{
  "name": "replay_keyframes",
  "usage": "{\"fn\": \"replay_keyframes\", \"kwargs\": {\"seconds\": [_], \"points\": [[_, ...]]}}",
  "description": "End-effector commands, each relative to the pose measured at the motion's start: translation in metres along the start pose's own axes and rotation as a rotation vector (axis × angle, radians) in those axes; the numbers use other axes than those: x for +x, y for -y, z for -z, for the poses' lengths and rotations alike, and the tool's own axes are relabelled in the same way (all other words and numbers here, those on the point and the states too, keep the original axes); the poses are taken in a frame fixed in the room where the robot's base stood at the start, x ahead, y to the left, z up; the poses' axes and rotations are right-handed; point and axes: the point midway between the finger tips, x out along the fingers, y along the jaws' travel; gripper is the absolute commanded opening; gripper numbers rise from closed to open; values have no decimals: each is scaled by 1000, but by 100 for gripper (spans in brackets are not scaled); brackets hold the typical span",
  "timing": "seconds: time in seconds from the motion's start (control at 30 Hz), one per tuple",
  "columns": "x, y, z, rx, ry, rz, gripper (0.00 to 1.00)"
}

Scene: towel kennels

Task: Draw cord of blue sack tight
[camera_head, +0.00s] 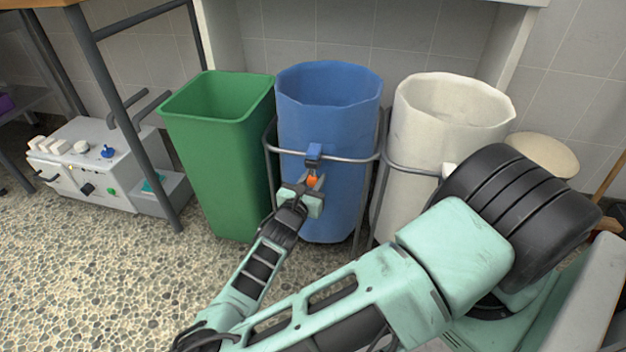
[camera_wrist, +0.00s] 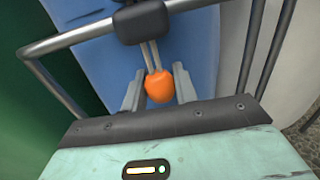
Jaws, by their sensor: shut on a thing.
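The blue sack (camera_head: 330,110) stands upright in a grey metal frame, its mouth wide open at the top. Two pale cord strands (camera_wrist: 151,57) run from the lock to an orange cord end (camera_wrist: 158,87). My gripper (camera_head: 313,184) is in front of the sack, just below the lock. Its two fingers (camera_wrist: 158,92) are shut on the orange cord end, one on each side.
A green bin (camera_head: 222,150) stands close on the left of the blue sack. A white sack (camera_head: 440,120) in a similar frame stands on the right. The metal ring (camera_head: 350,159) crosses just above my gripper. A white control box (camera_head: 85,165) stands at far left. Pebbled floor in front is clear.

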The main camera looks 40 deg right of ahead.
Motion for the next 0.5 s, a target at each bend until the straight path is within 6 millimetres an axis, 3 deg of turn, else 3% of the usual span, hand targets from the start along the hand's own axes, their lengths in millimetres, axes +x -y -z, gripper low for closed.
{"fn": "replay_keyframes", "kwargs": {"seconds": [0.3,0.5], "points": [[0,0,71,-3,-3,0,0],[-1,0,94,0,-2,-1,0]]}}
